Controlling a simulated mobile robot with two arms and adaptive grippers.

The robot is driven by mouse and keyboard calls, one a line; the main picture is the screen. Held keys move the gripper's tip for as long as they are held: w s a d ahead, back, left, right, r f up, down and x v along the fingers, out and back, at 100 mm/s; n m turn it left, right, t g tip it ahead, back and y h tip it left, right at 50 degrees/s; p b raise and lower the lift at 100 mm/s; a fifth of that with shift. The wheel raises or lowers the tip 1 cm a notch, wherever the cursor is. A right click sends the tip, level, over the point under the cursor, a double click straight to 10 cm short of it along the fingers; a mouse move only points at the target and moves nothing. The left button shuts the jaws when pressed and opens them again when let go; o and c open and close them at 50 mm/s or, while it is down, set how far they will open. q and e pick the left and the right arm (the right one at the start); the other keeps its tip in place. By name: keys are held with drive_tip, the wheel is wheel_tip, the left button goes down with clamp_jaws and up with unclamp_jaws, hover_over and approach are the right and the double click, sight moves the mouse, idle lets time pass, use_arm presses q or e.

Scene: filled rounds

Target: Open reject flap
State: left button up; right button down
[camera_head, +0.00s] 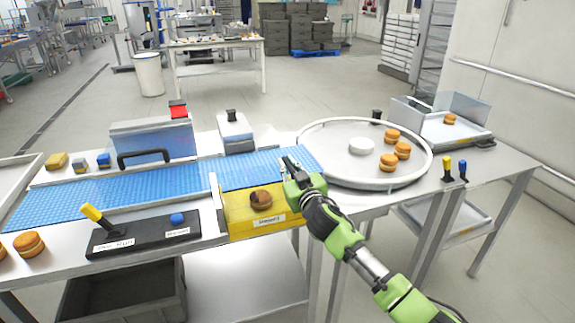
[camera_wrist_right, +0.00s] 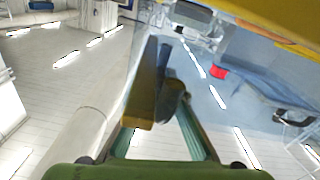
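I cannot clearly make out the flap; a narrow pale upright piece (camera_head: 216,190) stands at the bin's left end. My right gripper (camera_head: 289,165) is at the bin's right end, over the belt's near edge. In the right wrist view its fingers (camera_wrist_right: 160,90) are close together, with nothing clearly held between them. My left gripper is not in view.
A black panel (camera_head: 125,245) with a yellow lever (camera_head: 97,216) and a blue button (camera_head: 177,219) lies left of the bin. A round turntable (camera_head: 335,165) with several filled rounds stands right. Loose rounds (camera_head: 29,244) lie at the left front. A metal tray (camera_head: 455,130) stands behind right.

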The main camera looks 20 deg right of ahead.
drive_tip(key=shift+a+r+n+p, duration=0.1)
drive_tip(key=shift+r+n+p, duration=0.2)
drive_tip(key=shift+r+p, duration=0.45)
drive_tip(key=a+r+n+p, duration=0.9)
drive_tip(key=a+r+p, duration=0.15)
drive_tip(key=r, duration=0.25)
drive_tip(key=a+r+n+p, duration=0.1)
drive_tip(key=a+r+n, duration=0.1)
drive_tip(key=a+n, duration=0.3)
drive_tip(key=shift+s+a+n+p, duration=0.3)
drive_tip(key=shift+s+a+p, duration=0.05)
drive_tip(key=shift+a, duration=1.35)
drive_tip(key=c, duration=2.1)
unclamp_jaws()
drive_tip(key=shift+f, duration=0.1)
